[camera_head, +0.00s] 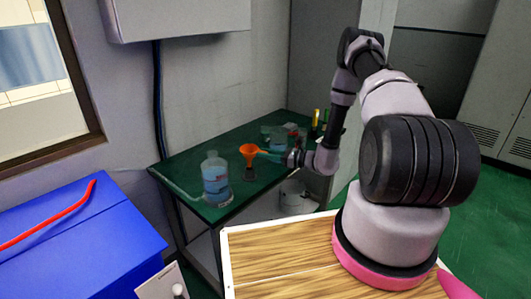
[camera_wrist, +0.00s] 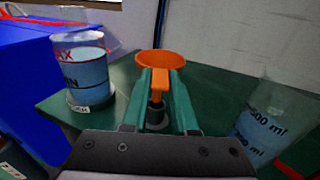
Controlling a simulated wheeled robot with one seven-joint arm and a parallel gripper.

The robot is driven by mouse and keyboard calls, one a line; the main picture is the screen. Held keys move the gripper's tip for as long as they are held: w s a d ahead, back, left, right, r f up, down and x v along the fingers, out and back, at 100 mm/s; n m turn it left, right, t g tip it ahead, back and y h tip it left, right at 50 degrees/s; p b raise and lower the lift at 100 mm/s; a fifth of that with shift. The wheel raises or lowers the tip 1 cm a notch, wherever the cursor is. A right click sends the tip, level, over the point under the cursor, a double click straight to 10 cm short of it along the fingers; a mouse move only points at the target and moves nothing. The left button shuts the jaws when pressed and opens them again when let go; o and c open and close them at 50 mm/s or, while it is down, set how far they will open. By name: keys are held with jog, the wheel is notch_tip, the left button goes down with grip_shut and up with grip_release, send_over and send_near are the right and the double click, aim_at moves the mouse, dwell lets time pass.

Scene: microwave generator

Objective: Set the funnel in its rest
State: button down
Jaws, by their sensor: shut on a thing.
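The orange funnel (camera_head: 249,150) is above the green-topped bench, wide mouth up. In the wrist view the funnel (camera_wrist: 178,59) is at the far end of my gripper (camera_wrist: 161,78). Its two green fingers are shut on the funnel's orange tab. My gripper (camera_head: 268,155) reaches in from the right in the head view. A small dark upright holder (camera_head: 249,173), seemingly the rest, stands directly below the funnel. The dark holder (camera_wrist: 156,112) also shows between the fingers. I cannot tell whether the funnel touches it; the funnel's lower end is hidden.
A clear marked beaker (camera_wrist: 262,118) is right of my gripper in the wrist view. Several small vessels stand behind. A blue box (camera_head: 90,240) is at front left.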

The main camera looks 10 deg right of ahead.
jog(key=shift+f, duration=2.45)
jog(key=c, duration=0.6)
grip_release()
jog(key=v, duration=1)
jog(key=shift+s+d+r, duration=0.1)
jog(key=shift+s+d, duration=0.05)
jog(key=shift+d, duration=0.15)
